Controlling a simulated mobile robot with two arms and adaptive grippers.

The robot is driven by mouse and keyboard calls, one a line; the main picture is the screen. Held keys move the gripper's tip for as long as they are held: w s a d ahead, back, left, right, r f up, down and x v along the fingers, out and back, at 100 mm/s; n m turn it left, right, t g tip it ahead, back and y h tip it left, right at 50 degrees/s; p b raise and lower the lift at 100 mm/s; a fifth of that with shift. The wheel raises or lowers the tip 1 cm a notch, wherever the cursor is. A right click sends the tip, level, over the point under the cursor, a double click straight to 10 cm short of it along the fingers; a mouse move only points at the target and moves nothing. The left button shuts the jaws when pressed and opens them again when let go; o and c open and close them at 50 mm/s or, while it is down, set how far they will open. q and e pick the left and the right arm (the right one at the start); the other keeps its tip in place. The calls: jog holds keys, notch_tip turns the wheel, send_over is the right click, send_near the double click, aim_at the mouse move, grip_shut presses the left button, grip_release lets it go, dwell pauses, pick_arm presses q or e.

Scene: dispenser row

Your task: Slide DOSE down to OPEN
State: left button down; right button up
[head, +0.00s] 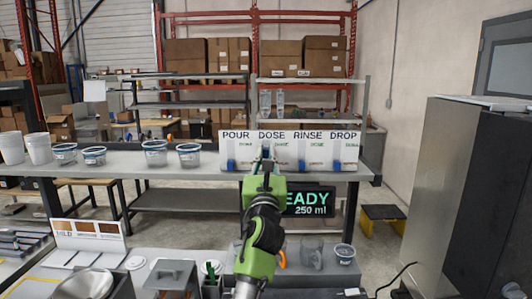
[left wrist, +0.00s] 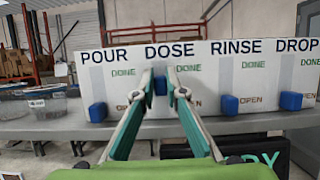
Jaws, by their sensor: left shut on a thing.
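The white dispenser panel (head: 318,150) stands on the far bench, with columns headed POUR, DOSE, RINSE and DROP. Each column carries DONE above and OPEN below. The blue DOSE slider (left wrist: 160,84) is high in its column, near the DONE level and above OPEN. My left gripper (head: 265,158) reaches up to it; in the left wrist view its fingertips (left wrist: 160,86) are shut on the slider from both sides. The POUR (left wrist: 97,112), RINSE (left wrist: 229,105) and DROP (left wrist: 291,101) sliders sit low, around the OPEN level. My right gripper is not in view.
Several clear tubs (head: 155,153) and white cups (head: 38,148) stand left of the panel on the bench. A display (head: 308,201) reading 250 ml hangs below, partly hidden by my left arm. A grey cabinet (head: 455,190) stands at right.

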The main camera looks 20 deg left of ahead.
pick_arm(q)
notch_tip(320, 180, down, 4)
jog(key=shift+f+b, duration=0.15)
jog(key=shift+b, duration=0.65)
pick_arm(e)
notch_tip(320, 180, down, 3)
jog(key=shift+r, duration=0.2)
pick_arm(q)
jog(key=shift+f, duration=0.1)
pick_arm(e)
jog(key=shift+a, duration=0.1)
pick_arm(q)
jog(key=c, duration=2)
grip_release()
jog(key=shift+c, duration=0.2)
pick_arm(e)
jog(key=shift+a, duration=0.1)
pick_arm(q)
jog(key=v, duration=1.2)
